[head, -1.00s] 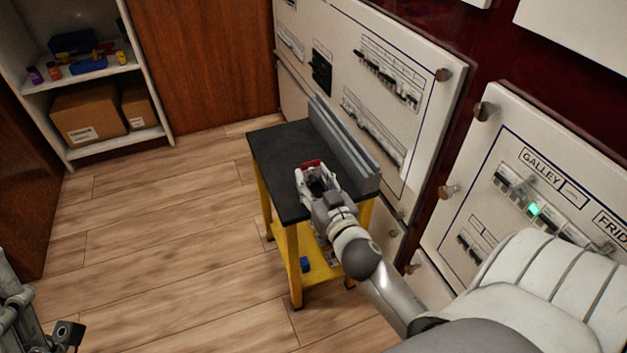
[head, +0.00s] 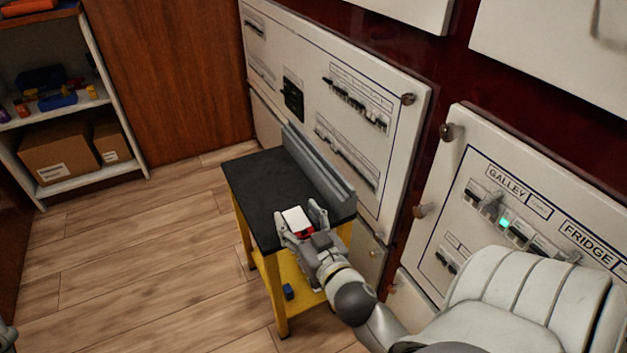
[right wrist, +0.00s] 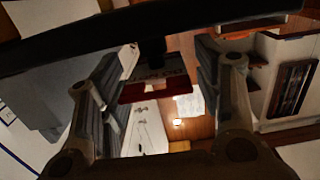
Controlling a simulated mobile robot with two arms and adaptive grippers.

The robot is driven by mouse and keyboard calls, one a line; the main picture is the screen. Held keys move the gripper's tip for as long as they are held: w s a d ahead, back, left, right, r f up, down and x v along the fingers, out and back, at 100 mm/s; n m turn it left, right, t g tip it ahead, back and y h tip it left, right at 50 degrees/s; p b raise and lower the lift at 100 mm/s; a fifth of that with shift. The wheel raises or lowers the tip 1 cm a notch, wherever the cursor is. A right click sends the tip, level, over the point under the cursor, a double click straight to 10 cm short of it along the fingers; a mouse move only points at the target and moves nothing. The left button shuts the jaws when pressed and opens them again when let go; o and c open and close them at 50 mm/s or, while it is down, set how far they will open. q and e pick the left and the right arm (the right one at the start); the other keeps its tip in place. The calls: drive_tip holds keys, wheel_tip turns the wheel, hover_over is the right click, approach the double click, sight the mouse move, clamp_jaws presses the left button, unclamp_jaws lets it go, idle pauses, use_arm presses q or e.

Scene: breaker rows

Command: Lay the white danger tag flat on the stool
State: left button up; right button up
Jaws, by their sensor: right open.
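The white danger tag (head: 297,218) shows its white face and a red band, over the near end of the stool's black top (head: 262,190). I cannot tell whether it lies fully flat or touches the top everywhere. My right gripper (head: 303,222) is open, with one finger on either side of the tag. In the right wrist view a red strip (right wrist: 145,92), apparently the tag's, shows between the spread fingers; the rest of the tag is unclear there. The stool has yellow legs.
A grey raised ledge (head: 318,172) runs along the stool's panel side. Breaker panels (head: 345,110) stand close behind it. A small blue item (head: 288,291) is on the stool's lower yellow shelf. Wooden floor (head: 140,260) at the left is clear, before a shelf unit (head: 125,125).

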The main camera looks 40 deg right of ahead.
drive_tip(key=f+v, duration=0.1)
drive_tip(key=v, duration=0.7)
use_arm(q)
drive_tip(key=shift+w+d+f+g+y, duration=0.2)
drive_tip(key=shift+w+f+g+y, duration=0.3)
drive_tip(key=shift+w+f+g, duration=0.55)
use_arm(e)
drive_tip(key=a+r+n+t+y, duration=0.2)
drive_tip(key=a+r, duration=0.3)
drive_tip(key=r, duration=0.3)
drive_tip(key=w+a+r+n+t+y, duration=0.1)
drive_tip(key=a+r+t+y, duration=0.2)
drive_tip(key=r, duration=0.6)
drive_tip(key=a+r+n+t+y, duration=0.2)
drive_tip(key=a+r+t+y, duration=0.1)
drive_tip(key=a+r+y, duration=0.3)
wheel_tip(320, 180, up, 2)
drive_tip(key=a, duration=0.2)
drive_tip(key=shift+a+r+n+t, duration=0.2)
drive_tip(key=shift+a+n+t, duration=0.1)
drive_tip(key=shift+a, duration=0.05)
